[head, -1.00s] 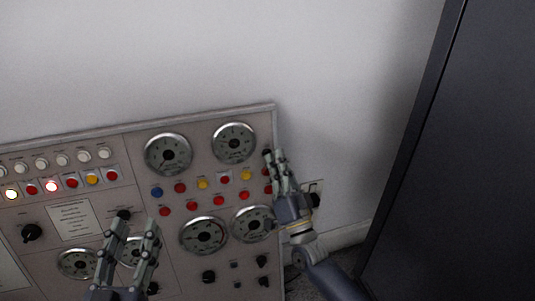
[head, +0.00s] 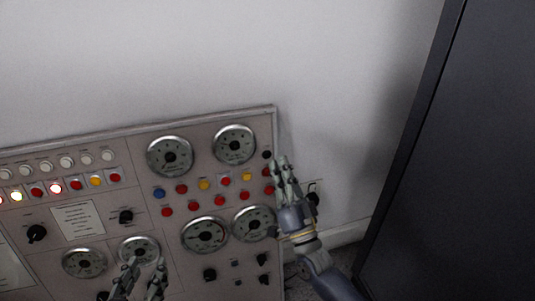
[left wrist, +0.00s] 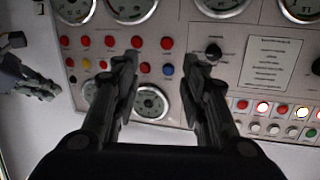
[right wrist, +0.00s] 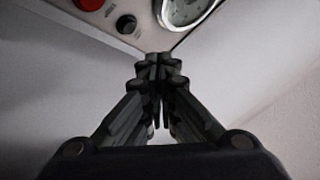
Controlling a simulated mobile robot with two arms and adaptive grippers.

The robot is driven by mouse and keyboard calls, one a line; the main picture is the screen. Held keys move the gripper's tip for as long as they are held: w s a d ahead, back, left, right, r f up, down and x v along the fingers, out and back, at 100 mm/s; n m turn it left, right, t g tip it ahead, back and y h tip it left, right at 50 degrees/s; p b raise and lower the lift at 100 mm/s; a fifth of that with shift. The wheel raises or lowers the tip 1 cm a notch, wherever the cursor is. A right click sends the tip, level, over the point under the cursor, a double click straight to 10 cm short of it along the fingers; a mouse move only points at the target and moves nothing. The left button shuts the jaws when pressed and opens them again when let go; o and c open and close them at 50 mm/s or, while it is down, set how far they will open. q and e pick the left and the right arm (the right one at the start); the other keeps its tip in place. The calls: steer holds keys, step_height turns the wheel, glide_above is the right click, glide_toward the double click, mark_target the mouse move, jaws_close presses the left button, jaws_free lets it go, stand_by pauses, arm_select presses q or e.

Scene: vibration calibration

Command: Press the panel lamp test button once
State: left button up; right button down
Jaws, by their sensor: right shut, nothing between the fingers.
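The control panel (head: 150,135) stands against the wall with dials, lamps and knobs. A small black round button (head: 266,155) sits near its upper right edge; it also shows in the right wrist view (right wrist: 126,24), by a red lamp. I cannot read its label. My right gripper (head: 280,162) is shut and empty, its tips close to the button in the head view. In the right wrist view its tips (right wrist: 158,58) are clear of the button; the gap in depth is unclear. My left gripper (head: 145,268) is open and empty before the panel's lower middle.
Red, blue and yellow lamps (head: 204,184) fill the panel's middle right. One white-yellow lamp (head: 17,196) and one red lamp (head: 56,188) are lit at left. A wall socket (head: 313,190) is right of the panel. A dark cabinet (head: 450,170) stands further right.

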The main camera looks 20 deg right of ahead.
arm_select(q)
steer(key=s+a+f+g+p, duration=0.1)
steer(key=s+f+g, duration=0.2)
steer(key=f, duration=0.2)
steer(key=shift+s+a+y, duration=0.25)
steer(key=shift+a+y, duration=0.05)
steer(key=shift+y, duration=0.1)
arm_select(e)
steer(key=shift+s+r, duration=0.2)
steer(key=shift+s, duration=0.75)
arm_select(q)
steer(key=shift+f, duration=0.1)
